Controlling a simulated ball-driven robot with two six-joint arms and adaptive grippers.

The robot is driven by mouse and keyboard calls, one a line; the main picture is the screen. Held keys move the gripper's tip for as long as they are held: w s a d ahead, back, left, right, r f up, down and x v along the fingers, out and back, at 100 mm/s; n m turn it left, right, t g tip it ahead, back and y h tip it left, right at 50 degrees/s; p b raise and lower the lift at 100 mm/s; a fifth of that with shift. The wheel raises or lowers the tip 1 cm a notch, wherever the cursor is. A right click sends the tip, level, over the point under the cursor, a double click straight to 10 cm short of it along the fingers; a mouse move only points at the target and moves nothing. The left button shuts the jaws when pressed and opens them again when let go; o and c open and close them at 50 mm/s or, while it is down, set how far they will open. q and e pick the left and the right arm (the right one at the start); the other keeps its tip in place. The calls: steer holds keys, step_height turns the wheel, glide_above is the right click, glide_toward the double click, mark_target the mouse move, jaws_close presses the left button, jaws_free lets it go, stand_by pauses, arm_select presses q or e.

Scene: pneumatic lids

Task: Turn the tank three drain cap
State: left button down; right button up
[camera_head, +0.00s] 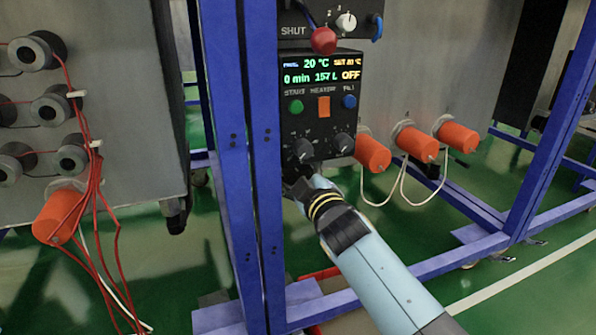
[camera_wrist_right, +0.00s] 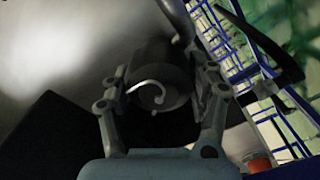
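My right gripper (camera_head: 300,178) is just below the control box in the head view, its fingers dark and partly hidden. In the right wrist view its two fingers (camera_wrist_right: 160,85) are spread on either side of a dark round cap-like piece (camera_wrist_right: 158,65) with a pale curved hook or wire across its front. I cannot tell whether the fingers touch it. This may be the drain cap; in the head view it is hidden by the gripper and panel. My left gripper is not in view.
A black control box (camera_head: 320,100) with knobs and a display stands above the gripper. Blue frame posts (camera_head: 245,170) rise close on its left. Orange cylinders (camera_head: 416,143) with white cables line the tank's lower edge at right. Another orange cylinder (camera_head: 58,216) and red wires hang at left.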

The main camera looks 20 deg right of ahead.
steer(key=o, duration=0.4)
steer(key=s, duration=1.2)
steer(key=shift+d, duration=0.15)
